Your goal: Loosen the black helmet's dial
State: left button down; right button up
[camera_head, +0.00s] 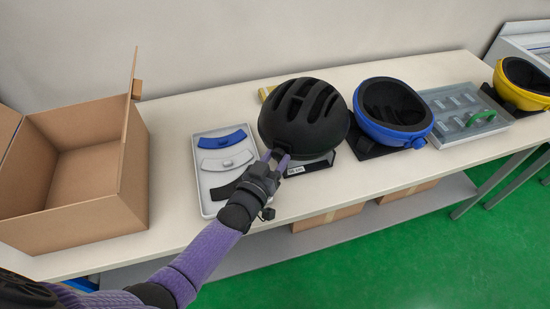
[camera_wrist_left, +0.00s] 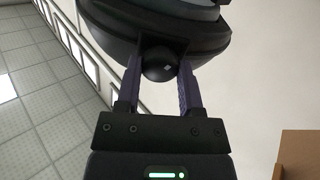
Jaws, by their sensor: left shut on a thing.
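The black helmet (camera_head: 303,116) sits upright with vent slots on top, on a dark stand at the middle of the table. My left gripper (camera_head: 276,158) reaches its near left edge. In the left wrist view the helmet's dark rim (camera_wrist_left: 155,22) is at the top. The round black dial (camera_wrist_left: 159,64) lies between the purple fingers of my left gripper (camera_wrist_left: 159,80), which are shut on it. In the head view the fingers mostly hide the dial. My right gripper is in neither view.
A white tray (camera_head: 205,196) with blue, white and black curved pieces lies left of the helmet. An open cardboard box (camera_head: 75,215) stands further left. A blue helmet (camera_head: 392,112), a grey case (camera_head: 480,130) and a yellow helmet (camera_head: 520,85) are to the right. The table's front strip (camera_head: 350,200) is bare.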

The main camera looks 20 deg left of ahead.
pick_arm(q)
jog(key=shift+n, duration=1.8)
jog(key=shift+c, duration=1.1)
grip_release()
jog(key=s+a+p, duration=0.2)
jog(key=s, duration=0.7)
jog(key=shift+s, duration=0.4)
